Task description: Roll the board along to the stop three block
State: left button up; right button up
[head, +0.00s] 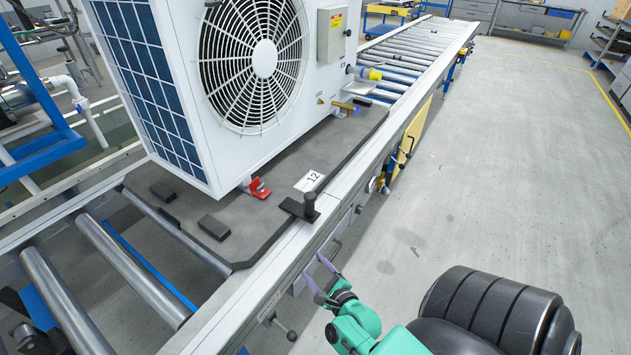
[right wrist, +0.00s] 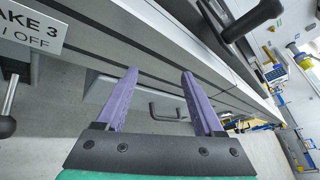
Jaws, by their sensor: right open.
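The dark grey board (head: 255,215) lies on the roller conveyor and carries a large white fan unit (head: 180,90). A card marked 12 lies on it. A black upright knob handle (head: 309,203) stands at its right edge, by the conveyor rail; a black handle (right wrist: 252,20) also shows at the top right of the right wrist view. My right gripper (head: 314,269) is open and empty beside the rail's outer side, below and right of the knob handle. In the right wrist view its purple fingers (right wrist: 158,75) are apart. I cannot make out the stop three block. My left gripper is out of view.
A sign (right wrist: 32,28) reading "...AKE 3" and "OFF" is on the rail's side. A black ball-ended lever (head: 291,335) hangs below the rail. Bare rollers (head: 120,262) lie in front of the board, more rollers (head: 430,45) behind. The floor (head: 500,170) at right is clear.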

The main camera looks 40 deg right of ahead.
jog(key=d+r+m+t+h+b, duration=0.1)
jog(key=d+r+m+t+h, duration=0.3)
jog(key=r+m, duration=0.5)
jog(key=shift+g+y, duration=0.6)
jog(key=shift+g, duration=0.1)
jog(key=x, duration=1.5)
jog(key=shift+w+d, duration=0.2)
jog(key=shift+d, duration=0.1)
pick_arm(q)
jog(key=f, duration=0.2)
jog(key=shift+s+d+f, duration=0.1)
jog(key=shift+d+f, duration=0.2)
pick_arm(e)
grip_shut()
